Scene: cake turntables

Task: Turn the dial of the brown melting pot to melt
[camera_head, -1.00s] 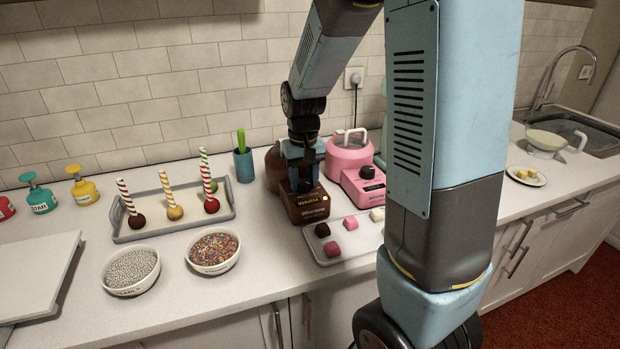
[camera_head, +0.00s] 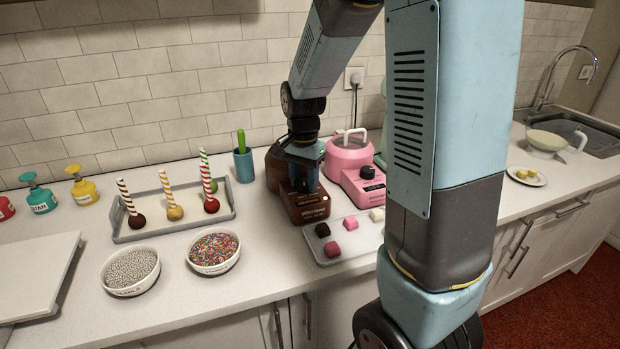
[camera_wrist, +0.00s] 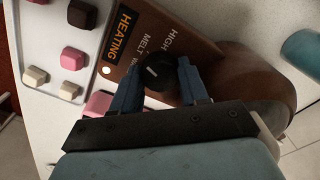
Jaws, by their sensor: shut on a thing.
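The brown melting pot (camera_head: 310,209) stands on the counter with its sloped front panel facing the room. The pot also shows in the wrist view (camera_wrist: 210,55), with a lit "HEATING" sign, a small glowing light and the labels "HIGH" and "MELT". Its black dial (camera_wrist: 160,72) has a white pointer line. My gripper (camera_wrist: 158,85) is shut on the dial, one blue finger on each side. In the head view my gripper (camera_head: 307,180) is over the panel and hides the dial. A further label beside the dial is partly hidden by a finger.
A pink melting pot (camera_head: 350,160) stands close on the right. A tray (camera_head: 350,250) with dark, pink and white cubes lies in front. A blue cup (camera_head: 243,165), a grey tray (camera_head: 150,233) with striped sticks and two sprinkle bowls (camera_head: 214,252) stand to the left.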

